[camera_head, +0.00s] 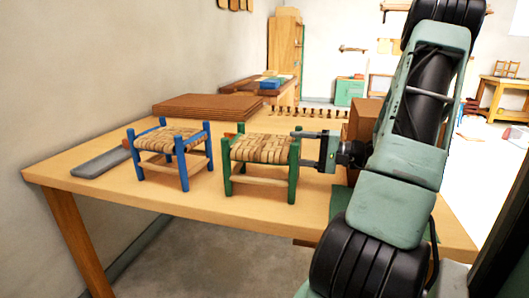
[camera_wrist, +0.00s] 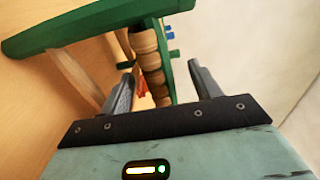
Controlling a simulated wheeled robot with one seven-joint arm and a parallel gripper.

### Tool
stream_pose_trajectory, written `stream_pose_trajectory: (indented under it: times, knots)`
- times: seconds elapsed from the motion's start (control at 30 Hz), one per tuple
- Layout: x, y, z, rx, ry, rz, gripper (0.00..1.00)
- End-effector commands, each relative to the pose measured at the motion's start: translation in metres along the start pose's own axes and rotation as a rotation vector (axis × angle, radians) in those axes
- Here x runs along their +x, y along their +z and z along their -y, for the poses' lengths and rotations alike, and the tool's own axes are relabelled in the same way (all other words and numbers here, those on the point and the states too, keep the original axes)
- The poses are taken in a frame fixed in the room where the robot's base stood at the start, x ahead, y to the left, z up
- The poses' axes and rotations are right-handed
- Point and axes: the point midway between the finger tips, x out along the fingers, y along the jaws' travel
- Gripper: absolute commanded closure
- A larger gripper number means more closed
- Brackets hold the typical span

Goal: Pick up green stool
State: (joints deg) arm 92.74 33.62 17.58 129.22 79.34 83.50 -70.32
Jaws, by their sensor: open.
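The green stool (camera_head: 264,150) stands upright on the wooden table, with green legs and a woven bark seat. It also shows close up in the wrist view (camera_wrist: 90,22), where a green rail and the seat's edge are near the fingers. My gripper (camera_head: 297,135) is at the stool's right side, level with the seat. In the wrist view my gripper (camera_wrist: 162,72) is open, with the woven seat's edge between its two fingers. I cannot tell whether either finger touches the stool. The far finger is partly hidden in the head view.
A blue stool (camera_head: 168,138) stands just left of the green one. A grey flat tool (camera_head: 100,163) and stacked brown boards (camera_head: 208,106) lie on the table (camera_head: 115,200). A brown box (camera_head: 363,118) is behind my arm. The table's front strip is clear.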

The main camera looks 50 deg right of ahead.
Motion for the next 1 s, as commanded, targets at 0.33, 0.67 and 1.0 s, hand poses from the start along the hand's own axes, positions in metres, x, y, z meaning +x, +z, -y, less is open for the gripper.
stream_pose_trajectory:
  times: [0.33, 0.67, 1.0]
  knots:
    - [0.043, 0.002, -0.002, 0.000, 0.000, 0.002, 0.37]
    - [0.044, 0.001, -0.002, 0.000, 0.000, 0.000, 0.62]
    - [0.044, 0.001, -0.002, 0.000, -0.001, 0.000, 0.99]
